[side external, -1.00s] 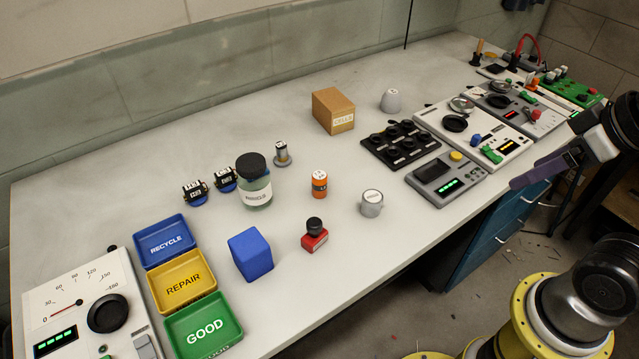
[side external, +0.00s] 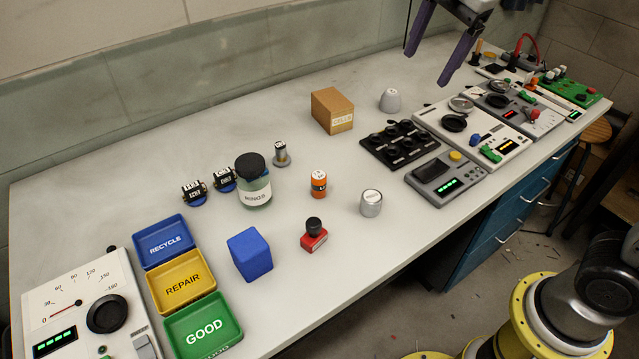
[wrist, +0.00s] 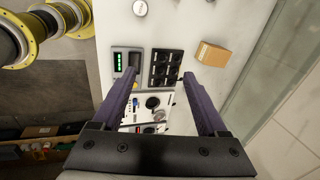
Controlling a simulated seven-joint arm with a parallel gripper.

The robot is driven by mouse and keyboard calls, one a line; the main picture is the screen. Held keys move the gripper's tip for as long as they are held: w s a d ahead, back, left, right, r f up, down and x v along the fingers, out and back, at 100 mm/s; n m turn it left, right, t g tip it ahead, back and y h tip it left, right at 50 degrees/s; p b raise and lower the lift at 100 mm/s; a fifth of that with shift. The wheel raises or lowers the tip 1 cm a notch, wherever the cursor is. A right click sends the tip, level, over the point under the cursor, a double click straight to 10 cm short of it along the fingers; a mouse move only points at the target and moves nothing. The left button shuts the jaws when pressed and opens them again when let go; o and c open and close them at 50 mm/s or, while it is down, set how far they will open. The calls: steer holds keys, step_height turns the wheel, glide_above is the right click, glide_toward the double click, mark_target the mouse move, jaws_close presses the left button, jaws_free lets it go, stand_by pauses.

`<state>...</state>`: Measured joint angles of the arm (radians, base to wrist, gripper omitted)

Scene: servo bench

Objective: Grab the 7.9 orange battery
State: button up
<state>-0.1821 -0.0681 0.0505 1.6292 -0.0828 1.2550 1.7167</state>
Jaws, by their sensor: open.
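An orange battery (side external: 318,184) with a white top and a dark label band stands upright near the middle of the bench in the side external view. My gripper (side external: 427,66) is open and empty, with its purple fingers pointing down. It is high over the back right of the bench, well away from the battery. In the wrist view the two fingers of my gripper (wrist: 160,75) are spread apart over the black tray and panels. I cannot see the battery in the wrist view.
A cardboard box (side external: 332,110) and a black tray (side external: 400,146) are behind and to the right. A blue block (side external: 250,254) is at the front left.

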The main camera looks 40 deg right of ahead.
steer(key=w+a+f+m+g, duration=0.2)
steer(key=w+a+f, duration=0.4)
steer(key=w, duration=0.3)
steer(key=n+g+h, duration=0.1)
glide_toward(318, 176)
steer(key=f, duration=0.4)
steer(key=d+f, duration=0.1)
steer(key=f, duration=0.1)
steer(key=shift+w, duration=0.15)
steer(key=shift+d+f, duration=0.15)
steer(key=shift+f, duration=1.45)
steer(key=shift+d+f, duration=0.1)
steer(key=shift+f, duration=1.45)
jaws_close()
